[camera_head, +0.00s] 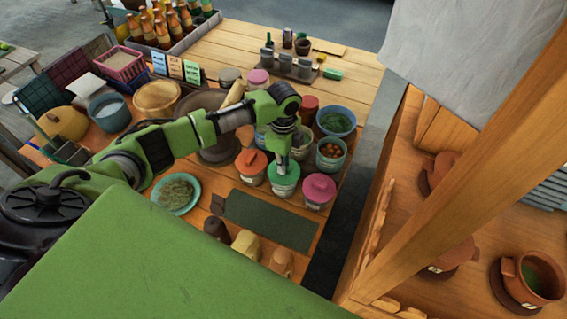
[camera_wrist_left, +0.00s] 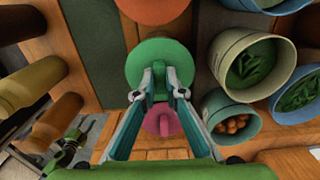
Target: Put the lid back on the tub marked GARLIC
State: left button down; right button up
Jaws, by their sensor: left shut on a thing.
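My left gripper (camera_head: 283,164) points down over a green lid (camera_head: 284,175) and is shut on its top. The green lid also shows in the left wrist view (camera_wrist_left: 150,65), with the fingertips (camera_wrist_left: 160,85) together at its knob. The lid is level at the mouth of a pale tub (camera_head: 283,191) in the front row. I cannot tell whether it rests fully on the rim. The tub's marking is too small to read. My right gripper is not in view.
An orange-lidded tub (camera_head: 251,162) stands close on the left and a pink-lidded tub (camera_head: 319,188) close on the right. Open tubs of brown balls (camera_head: 331,150) and greens (camera_head: 335,120) stand behind. A dark green mat (camera_head: 270,219) lies clear in front.

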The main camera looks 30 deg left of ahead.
pick_arm(q)
jog(key=shift+f, duration=0.15)
dwell(0.8)
jog(key=shift+p, duration=0.55)
jog(key=c, duration=1.5)
grip_release()
jog(key=shift+r+p, duration=2.4)
jog(key=shift+r, duration=1.1)
jog(key=shift+c, duration=0.6)
